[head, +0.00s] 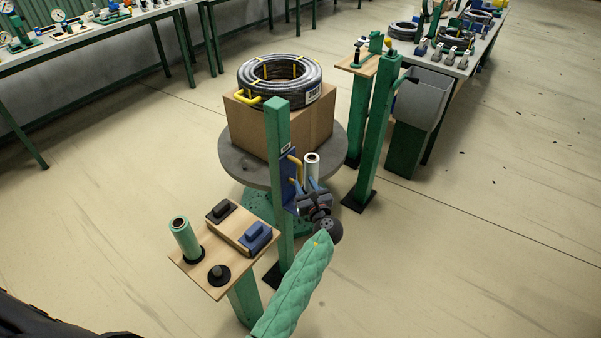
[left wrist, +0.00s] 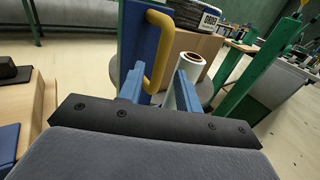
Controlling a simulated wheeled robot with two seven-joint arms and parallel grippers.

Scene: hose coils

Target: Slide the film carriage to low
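The film carriage (head: 287,182) is a blue plate on a green post (head: 277,135), roughly midway up it. It has a yellow handle (head: 296,166) and stands beside an upright roll of clear film (head: 311,163). My left gripper (head: 308,195) is just in front of the carriage, at the handle's lower part. In the left wrist view its blue fingers (left wrist: 158,88) are apart, with the lower end of the yellow handle (left wrist: 158,50) between them, nearer the left finger. The film roll (left wrist: 188,68) is beyond the right finger. My right gripper is not in view.
A cardboard box (head: 300,125) with a coiled hose (head: 280,78) stands on a round grey turntable (head: 240,168) behind the post. A small wooden stand (head: 210,278) holds a green roll (head: 185,238) and blocks at left. Another green post (head: 378,130) stands right.

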